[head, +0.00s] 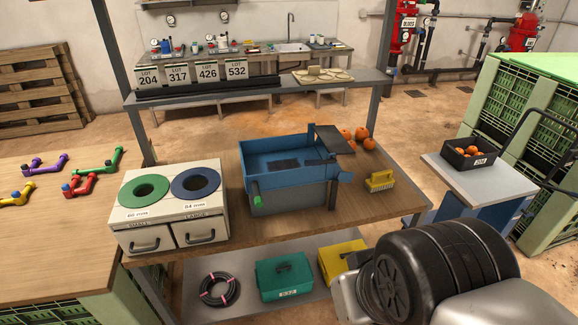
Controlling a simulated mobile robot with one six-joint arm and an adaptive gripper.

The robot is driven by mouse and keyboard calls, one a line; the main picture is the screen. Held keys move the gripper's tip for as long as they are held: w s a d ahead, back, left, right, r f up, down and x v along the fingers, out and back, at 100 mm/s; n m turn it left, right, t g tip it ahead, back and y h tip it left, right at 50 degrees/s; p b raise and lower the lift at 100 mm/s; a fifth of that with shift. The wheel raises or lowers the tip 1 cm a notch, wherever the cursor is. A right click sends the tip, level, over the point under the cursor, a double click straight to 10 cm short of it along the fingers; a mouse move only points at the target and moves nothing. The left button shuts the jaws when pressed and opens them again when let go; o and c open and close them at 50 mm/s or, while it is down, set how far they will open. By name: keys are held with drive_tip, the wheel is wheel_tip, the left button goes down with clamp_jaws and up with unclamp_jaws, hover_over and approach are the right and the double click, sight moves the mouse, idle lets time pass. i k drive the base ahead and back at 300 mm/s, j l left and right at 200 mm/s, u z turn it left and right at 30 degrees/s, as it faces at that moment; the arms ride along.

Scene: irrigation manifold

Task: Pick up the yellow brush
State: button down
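The yellow brush (380,180) lies on the wooden workbench (300,232), near its right end. It has a yellow body with a raised handle, and pale bristles face down onto the bench. It stands apart from the blue tub to its left, and nothing covers it. My gripper's fingers are not in view. Only a large black and grey part of my arm shows at the lower right, in front of the bench's right side.
Orange fruits (361,134) lie behind the brush. A white two-hole sorting box (165,216) is at left. A shelf with lot signs (208,74) spans behind. A cart (450,184) with a black crate stands right.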

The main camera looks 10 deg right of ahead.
sight(374, 184)
drive_tip(key=i+l, duration=0.3)
drive_tip(key=l, duration=0.15)
drive_tip(key=i+l, duration=0.25)
drive_tip(key=l, duration=0.15)
drive_tip(key=i+l, duration=0.3)
drive_tip(key=l, duration=0.15)
drive_tip(key=i+l, duration=0.25)
drive_tip(key=l, duration=0.15)
drive_tip(key=i+l, duration=0.3)
drive_tip(key=l, duration=0.15)
drive_tip(key=j+u, duration=0.05)
